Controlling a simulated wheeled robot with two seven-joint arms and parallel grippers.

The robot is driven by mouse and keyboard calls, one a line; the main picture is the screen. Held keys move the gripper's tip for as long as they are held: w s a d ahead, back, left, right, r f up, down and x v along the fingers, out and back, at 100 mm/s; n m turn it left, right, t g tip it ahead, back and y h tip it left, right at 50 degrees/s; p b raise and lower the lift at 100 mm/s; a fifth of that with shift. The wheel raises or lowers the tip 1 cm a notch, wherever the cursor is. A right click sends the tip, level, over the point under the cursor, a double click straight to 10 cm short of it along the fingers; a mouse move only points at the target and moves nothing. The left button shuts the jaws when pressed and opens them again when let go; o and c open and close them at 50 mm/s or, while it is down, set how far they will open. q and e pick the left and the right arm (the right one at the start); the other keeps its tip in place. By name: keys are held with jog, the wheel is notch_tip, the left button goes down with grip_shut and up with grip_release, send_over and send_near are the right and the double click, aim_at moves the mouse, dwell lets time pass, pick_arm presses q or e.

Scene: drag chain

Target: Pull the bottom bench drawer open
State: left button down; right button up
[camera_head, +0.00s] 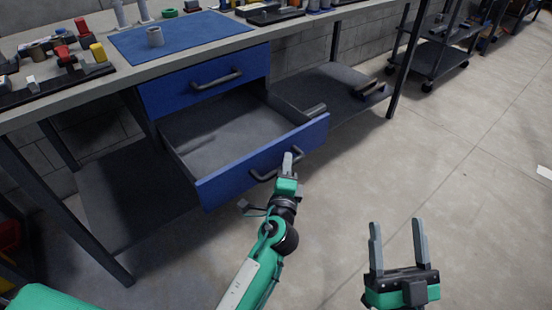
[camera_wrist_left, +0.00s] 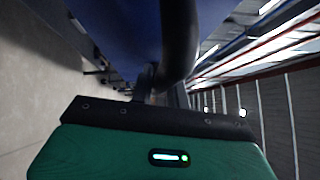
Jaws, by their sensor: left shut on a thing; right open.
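The bottom bench drawer (camera_head: 262,160) has a blue front and stands pulled well out from the bench, with its grey inside showing and looking empty. Its dark bar handle (camera_head: 262,177) is on the front face. My left gripper (camera_head: 287,163) is at the right part of this handle and shut on it. In the left wrist view the dark curved handle (camera_wrist_left: 180,45) rises from between the jaws, with the blue drawer front (camera_wrist_left: 120,30) behind it. My right gripper (camera_head: 398,245) is open and empty, over the floor to the right of the drawer.
The top drawer (camera_head: 205,82) above is closed. The bench top (camera_head: 130,68) carries a blue mat, a grey cylinder and several small parts. A lower shelf (camera_head: 335,88) lies right of the drawers, and a dark cart (camera_head: 440,58) stands behind.

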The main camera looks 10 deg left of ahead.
pick_arm(q)
jog(key=shift+s+d, duration=0.35)
jog(key=shift+d, duration=0.05)
pick_arm(e)
jog(key=shift+s+d+r+t, duration=0.15)
jog(key=shift+r+t, duration=0.25)
jog(key=shift+r, duration=0.1)
pick_arm(q)
jog(key=c, duration=1.4)
grip_release()
jog(key=shift+o, duration=0.2)
